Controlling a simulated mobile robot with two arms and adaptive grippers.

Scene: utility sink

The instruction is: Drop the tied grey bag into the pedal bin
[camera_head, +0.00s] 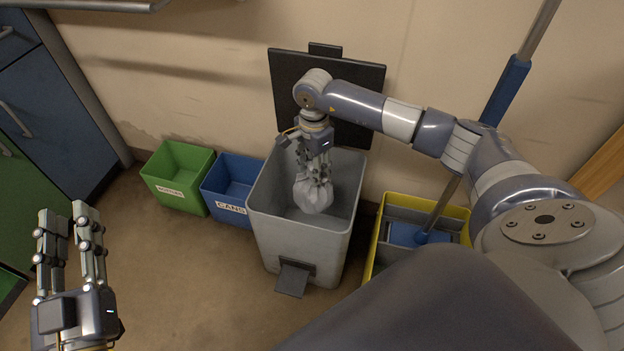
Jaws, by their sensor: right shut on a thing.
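The grey bag (313,196) hangs from my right gripper (314,176), which is shut on its top. In the head view the bag shows within the open mouth of the grey pedal bin (300,241); its exact depth is hard to tell. The bin's dark lid (345,125) stands raised against the wall behind, and its pedal (293,279) is at the front. My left gripper (66,222) is at the lower left with its fingers apart, open and empty, well away from the bin.
A green box (176,194) and a blue box marked CANS (228,209) stand left of the bin. A yellow mop bucket (377,240) with a blue-handled mop (505,88) stands at its right. Cabinets (55,110) line the left. The floor in front is clear.

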